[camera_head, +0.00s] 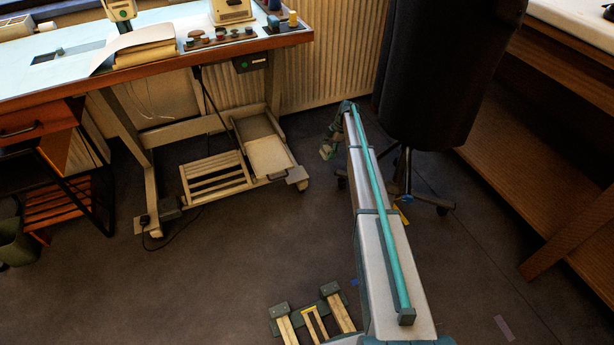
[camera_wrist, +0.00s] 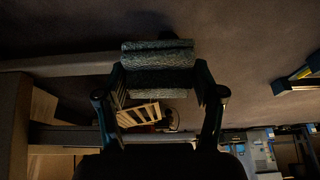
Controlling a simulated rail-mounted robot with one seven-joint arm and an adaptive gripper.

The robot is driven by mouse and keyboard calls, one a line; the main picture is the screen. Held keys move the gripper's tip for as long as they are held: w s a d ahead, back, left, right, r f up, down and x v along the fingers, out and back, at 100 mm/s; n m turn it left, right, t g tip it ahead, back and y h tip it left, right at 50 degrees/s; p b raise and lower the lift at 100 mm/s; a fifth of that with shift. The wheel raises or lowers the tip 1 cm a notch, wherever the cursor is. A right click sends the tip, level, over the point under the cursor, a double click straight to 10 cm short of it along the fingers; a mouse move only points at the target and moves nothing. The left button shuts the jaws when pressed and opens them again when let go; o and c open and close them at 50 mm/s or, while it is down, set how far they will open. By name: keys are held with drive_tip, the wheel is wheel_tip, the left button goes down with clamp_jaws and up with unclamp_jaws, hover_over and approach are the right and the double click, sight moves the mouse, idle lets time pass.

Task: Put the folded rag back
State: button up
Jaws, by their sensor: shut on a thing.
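The folded rag (camera_wrist: 158,47) is a mottled grey-green bundle with visible layers. In the wrist view it spans the gap between the two fingers of my gripper (camera_wrist: 160,70). My gripper is shut on it and holds it near the fingertips. In the head view, my gripper (camera_head: 328,146) is small and dark at the far end of my pale arm, low between the sewing table and the black dress form. The rag is too small there to make out clearly.
The sewing table (camera_head: 150,76) at upper left carries paper and spools. Beneath it are a slatted pedal (camera_head: 215,177) and a pale tray (camera_head: 268,156). The black dress form (camera_head: 435,75) stands close right of my gripper. A wooden bench (camera_head: 530,160) is at right. The floor (camera_head: 220,265) at centre-left is clear.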

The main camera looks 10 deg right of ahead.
drive_tip(key=shift+d+f, duration=0.65)
drive_tip(key=shift+f, duration=0.25)
drive_tip(key=shift+s+a+f, duration=0.15)
drive_tip(key=shift+s+a, duration=0.05)
drive_tip(key=shift+a, duration=0.1)
drive_tip(key=b, duration=0.5)
hover_over(293, 175)
drive_tip(key=d, duration=0.2)
drive_tip(key=shift+w+a, duration=0.15)
drive_tip(key=shift+a, duration=0.05)
drive_tip(key=shift+a+f+b, duration=0.15)
drive_tip(key=shift+f+b, duration=0.4)
drive_tip(key=shift+f, duration=0.3)
drive_tip(key=shift+a+f+b, duration=0.1)
drive_tip(key=shift+f+b, duration=0.4)
drive_tip(key=shift+f, duration=0.3)
drive_tip(key=shift+f, duration=0.1)
drive_tip(key=o, duration=1.1)
